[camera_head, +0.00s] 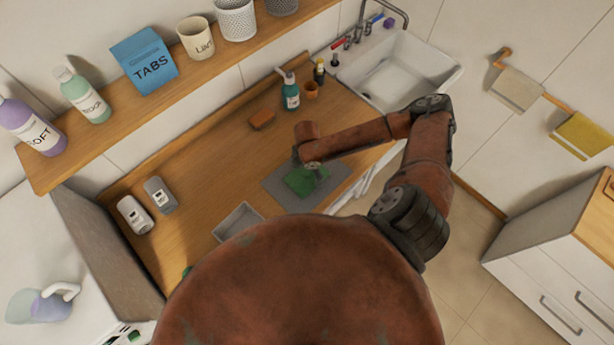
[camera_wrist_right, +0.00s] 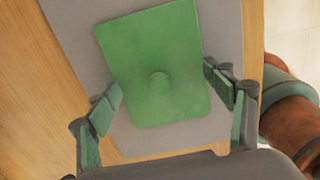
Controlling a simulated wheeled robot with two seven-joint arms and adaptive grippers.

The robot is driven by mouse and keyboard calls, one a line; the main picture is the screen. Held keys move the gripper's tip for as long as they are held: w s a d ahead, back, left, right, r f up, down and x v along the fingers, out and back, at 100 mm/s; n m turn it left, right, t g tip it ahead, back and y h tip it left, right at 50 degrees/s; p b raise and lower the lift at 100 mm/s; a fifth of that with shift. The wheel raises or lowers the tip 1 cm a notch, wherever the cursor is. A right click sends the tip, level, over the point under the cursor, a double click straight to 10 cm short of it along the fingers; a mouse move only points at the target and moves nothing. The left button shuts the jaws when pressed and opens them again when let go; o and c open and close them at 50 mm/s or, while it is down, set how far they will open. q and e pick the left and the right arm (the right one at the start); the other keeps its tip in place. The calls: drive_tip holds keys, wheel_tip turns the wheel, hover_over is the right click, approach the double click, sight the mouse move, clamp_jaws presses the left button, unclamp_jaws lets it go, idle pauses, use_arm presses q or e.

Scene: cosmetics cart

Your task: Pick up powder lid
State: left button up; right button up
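The powder lid is a flat green rectangle (camera_head: 300,183) with a small round knob, lying on a grey mat (camera_head: 277,194) on the wooden counter. In the right wrist view the lid (camera_wrist_right: 150,50) fills the upper middle, with the knob near its centre. My right gripper (camera_head: 309,168) is above the lid and partly covers it in the head view. In the wrist view its green-padded fingers (camera_wrist_right: 163,84) are spread apart, with the knob between them and nothing held. I cannot tell whether they touch the lid.
An open grey box (camera_head: 237,221) stands left of the mat. Two small containers (camera_head: 135,215) (camera_head: 160,194) stand at the counter's left. A shelf (camera_head: 130,120) carries several bottles and cups.

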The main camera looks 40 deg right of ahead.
drive_tip(key=shift+s, duration=0.1)
drive_tip(key=c, duration=0.8)
drive_tip(key=shift+c, duration=0.4)
